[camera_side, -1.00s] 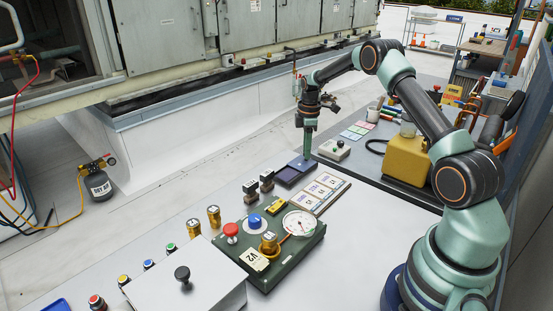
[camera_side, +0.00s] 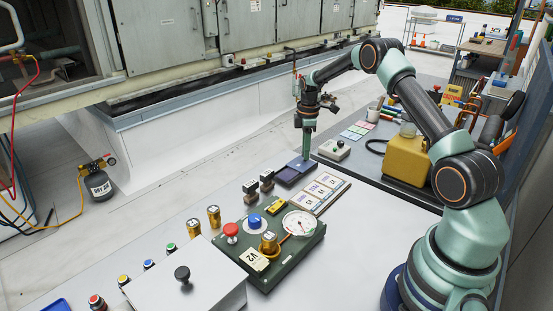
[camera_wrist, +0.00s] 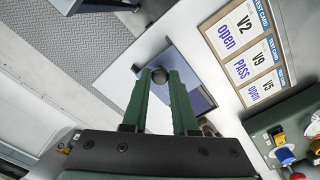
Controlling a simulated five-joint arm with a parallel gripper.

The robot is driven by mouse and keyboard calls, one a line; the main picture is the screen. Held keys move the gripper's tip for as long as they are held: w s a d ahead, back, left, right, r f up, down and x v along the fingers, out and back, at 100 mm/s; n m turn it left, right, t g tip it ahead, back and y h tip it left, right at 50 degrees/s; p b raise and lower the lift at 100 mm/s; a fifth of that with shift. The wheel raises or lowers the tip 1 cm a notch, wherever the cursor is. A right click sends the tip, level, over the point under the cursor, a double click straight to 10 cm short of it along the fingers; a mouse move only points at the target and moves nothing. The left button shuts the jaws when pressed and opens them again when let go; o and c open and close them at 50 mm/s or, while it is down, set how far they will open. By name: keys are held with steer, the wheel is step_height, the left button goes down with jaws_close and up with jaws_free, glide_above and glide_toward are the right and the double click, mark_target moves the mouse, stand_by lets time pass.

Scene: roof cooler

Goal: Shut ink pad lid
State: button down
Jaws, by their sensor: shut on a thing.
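The dark blue ink pad (camera_side: 287,176) lies on the grey bench in the side view, with its lid (camera_side: 301,164) beside it toward my gripper. My gripper (camera_side: 306,157) points down at the lid's far edge. In the wrist view, the green fingers of my gripper (camera_wrist: 160,77) are shut on a small dark round knob (camera_wrist: 159,75). The blue ink pad (camera_wrist: 196,101) shows behind and right of the fingers, which hide part of it. The exact lid angle is hard to tell.
A card board (camera_side: 322,190) lies just right of the pad. A green gauge panel (camera_side: 270,255) is nearer the camera. A small button box (camera_side: 334,149) and a yellow can (camera_side: 405,158) stand behind right.

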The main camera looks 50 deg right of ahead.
steer(key=a, duration=0.7)
steer(key=shift+a+r, duration=0.1)
steer(key=c, duration=0.7)
jaws_free()
steer(key=shift+r, duration=0.4)
step_height(320, 180, up, 11)
